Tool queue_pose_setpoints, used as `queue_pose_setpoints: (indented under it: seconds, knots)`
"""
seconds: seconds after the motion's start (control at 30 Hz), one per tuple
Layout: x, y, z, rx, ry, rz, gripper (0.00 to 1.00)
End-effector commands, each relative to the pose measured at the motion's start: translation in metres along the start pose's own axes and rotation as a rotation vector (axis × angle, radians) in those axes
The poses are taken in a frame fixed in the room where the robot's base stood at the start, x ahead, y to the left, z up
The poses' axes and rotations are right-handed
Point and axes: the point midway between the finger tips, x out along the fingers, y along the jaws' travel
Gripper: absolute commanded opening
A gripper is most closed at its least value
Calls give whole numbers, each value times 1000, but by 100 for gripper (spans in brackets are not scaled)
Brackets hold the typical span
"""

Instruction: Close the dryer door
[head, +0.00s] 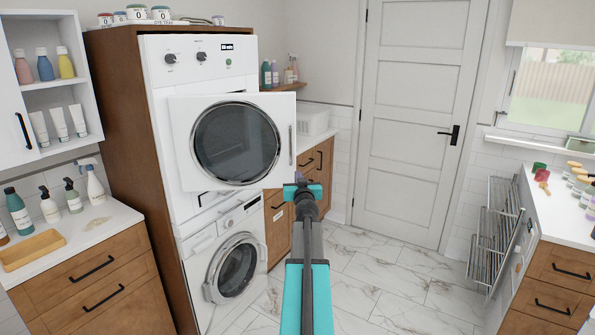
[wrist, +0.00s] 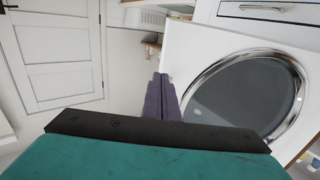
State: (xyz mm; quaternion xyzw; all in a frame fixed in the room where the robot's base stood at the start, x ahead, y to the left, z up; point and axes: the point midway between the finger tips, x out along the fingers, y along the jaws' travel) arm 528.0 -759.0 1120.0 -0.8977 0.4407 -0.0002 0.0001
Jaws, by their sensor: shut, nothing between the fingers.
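The dryer (head: 190,72) is the upper white machine in the wooden cabinet. Its door (head: 180,140), a white panel with a round dark window, stands away from the dryer's front, and its right edge sticks out past the machine's side. A slim upright handle (head: 291,145) is near that edge. My gripper (head: 302,184) is shut and empty near the door's lower right corner. In the wrist view, the dark fingers (wrist: 162,97) are together beside the edge of the door (wrist: 190,45); I cannot tell whether they touch it.
A washer (head: 236,265) with a round door sits below the dryer. A counter (head: 100,222) with bottles is at left. A metal drying rack (head: 493,235) and a drawer counter (head: 555,215) are at right. The marble floor (head: 385,275) between is clear.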

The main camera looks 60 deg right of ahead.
Motion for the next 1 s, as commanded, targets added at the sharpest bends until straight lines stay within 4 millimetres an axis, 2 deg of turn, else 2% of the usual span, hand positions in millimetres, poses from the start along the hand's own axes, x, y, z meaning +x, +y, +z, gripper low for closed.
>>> queue_pose_setpoints:
  seconds: [0.1,0.6,1.0]
  knots:
    - [12,0,-1,0,0,0,0]
    - [51,0,0,0,-1,0,0]
    - [58,0,0,0,0,0,0]
